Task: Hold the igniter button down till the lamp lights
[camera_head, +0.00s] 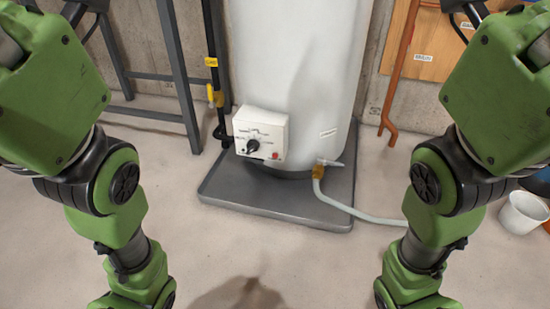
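A white control box (262,130) is on the lower front of a tall white water heater tank (295,60). The box has a black knob (252,146) and a small red button (275,156) to the right of the knob. I cannot tell from its small print whether the red button is the igniter. A lit lamp cannot be made out on the box. My two green arms come down the left and right sides and leave at the bottom edge. Neither gripper is in view, and nothing of mine touches the box.
The tank stands on a dark grey tray (290,213). A pale hose (355,211) runs right from a brass drain valve (318,171). A black pipe with a yellow valve handle (213,95) is at left. A white bucket (523,212) stands at right. The floor in front is clear.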

